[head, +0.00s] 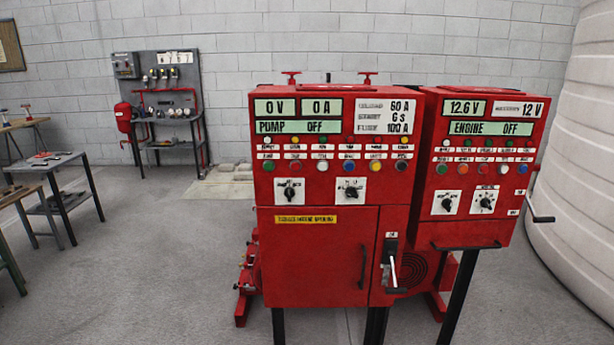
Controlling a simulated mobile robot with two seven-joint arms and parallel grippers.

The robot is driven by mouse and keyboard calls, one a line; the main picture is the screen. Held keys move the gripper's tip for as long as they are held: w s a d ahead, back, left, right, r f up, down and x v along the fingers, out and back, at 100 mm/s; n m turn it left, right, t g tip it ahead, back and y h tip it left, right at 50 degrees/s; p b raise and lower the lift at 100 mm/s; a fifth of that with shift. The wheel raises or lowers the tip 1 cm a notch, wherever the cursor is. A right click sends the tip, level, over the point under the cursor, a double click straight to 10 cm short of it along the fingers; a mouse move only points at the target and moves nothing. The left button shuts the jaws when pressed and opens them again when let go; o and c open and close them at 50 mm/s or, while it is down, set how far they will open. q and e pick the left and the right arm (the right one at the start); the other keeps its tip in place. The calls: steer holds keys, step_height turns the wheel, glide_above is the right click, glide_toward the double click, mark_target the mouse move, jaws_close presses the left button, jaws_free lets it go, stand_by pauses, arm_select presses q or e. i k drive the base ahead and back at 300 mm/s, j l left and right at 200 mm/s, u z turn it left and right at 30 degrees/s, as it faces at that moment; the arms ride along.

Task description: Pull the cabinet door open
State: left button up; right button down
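A red control cabinet (334,143) on dark legs stands right of centre in the head view. Its lower part has a red door (312,262) that looks shut, with a yellow label (305,219) near its top. A dark vertical handle (362,266) sits near the door's right edge. Right of the door is a black switch plate with a lever (392,268). Neither of my grippers shows in the head view, so their state and distance to the handle are hidden.
Low tables (62,188) stand at left, a grey test board (165,85) at the back wall. Open floor (150,270) lies left of the cabinet.

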mark_target(311, 256)
steer(key=i+j, duration=0.2)
steer(key=i, duration=0.35)
steer(key=z, duration=1.65)
